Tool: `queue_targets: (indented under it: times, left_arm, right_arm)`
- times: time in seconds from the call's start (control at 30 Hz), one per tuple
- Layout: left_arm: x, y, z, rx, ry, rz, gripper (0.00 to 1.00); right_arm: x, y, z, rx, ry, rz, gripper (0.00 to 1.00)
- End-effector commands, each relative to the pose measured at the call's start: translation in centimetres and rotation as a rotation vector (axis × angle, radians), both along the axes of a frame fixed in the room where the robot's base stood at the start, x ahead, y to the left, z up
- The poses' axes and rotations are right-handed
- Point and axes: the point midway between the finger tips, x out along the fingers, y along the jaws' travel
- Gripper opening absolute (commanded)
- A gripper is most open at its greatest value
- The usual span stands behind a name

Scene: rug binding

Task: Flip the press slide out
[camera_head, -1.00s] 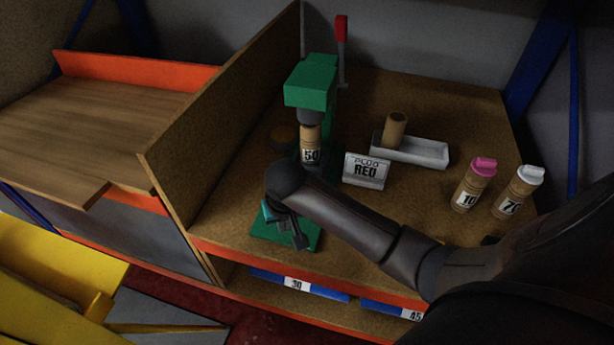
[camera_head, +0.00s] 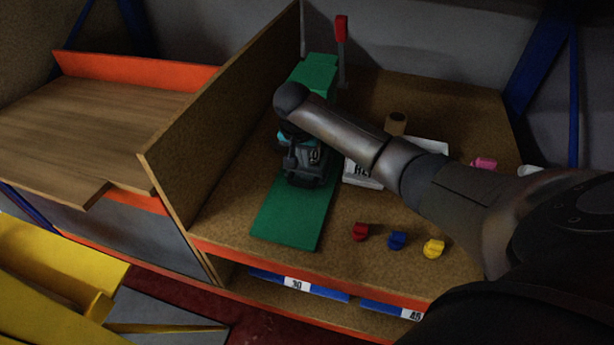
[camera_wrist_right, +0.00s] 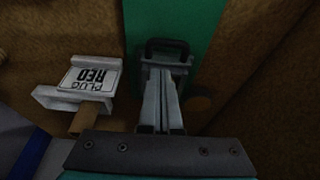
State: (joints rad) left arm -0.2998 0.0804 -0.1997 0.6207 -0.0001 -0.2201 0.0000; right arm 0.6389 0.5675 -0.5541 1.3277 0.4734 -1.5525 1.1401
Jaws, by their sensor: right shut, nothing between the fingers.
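The green press (camera_head: 318,72) stands against the wooden divider, with its red-tipped lever (camera_head: 341,30) upright behind it. Its green base (camera_head: 292,215) runs toward the shelf's front edge and also shows in the right wrist view (camera_wrist_right: 205,20). The press slide (camera_wrist_right: 182,67) is a grey piece with a dark loop handle (camera_wrist_right: 166,46) over the base. My right gripper (camera_head: 303,172) is shut and empty, low at the press. In the right wrist view its closed fingers (camera_wrist_right: 162,80) lie over the slide, just behind the handle; contact is unclear. My right arm hides the press's middle and the tube there.
Red (camera_head: 360,231), blue (camera_head: 396,240) and yellow (camera_head: 433,248) plugs lie near the front. Pink (camera_head: 484,163) and white (camera_head: 529,170) caps show behind my arm.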

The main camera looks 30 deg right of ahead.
Motion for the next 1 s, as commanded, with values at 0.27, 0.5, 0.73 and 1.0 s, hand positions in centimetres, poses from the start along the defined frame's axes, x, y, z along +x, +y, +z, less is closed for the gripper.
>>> queue_targets:
  times: [0.27,0.5,0.73,1.0]
  left_arm:
    - [0.0,0.0,-0.8,0.000,-0.001,0.000,0.97]
    - [0.0,0.0,-2.3,0.000,-0.001,-0.001,0.97]
    - [0.0,0.0,-3.4,-0.001,0.000,-0.001,0.97]
    - [0.0,0.0,-3.7,-0.001,0.000,-0.001,0.97]
  right_arm:
    - [0.4,-0.4,-2.3,0.001,0.002,0.001,0.00]
    - [1.2,-1.3,-6.3,0.001,0.002,0.001,0.00]
    - [1.8,-1.9,-8.8,0.000,0.001,0.002,0.00]
    - [2.0,-2.2,-9.6,0.001,-0.001,0.003,0.00]
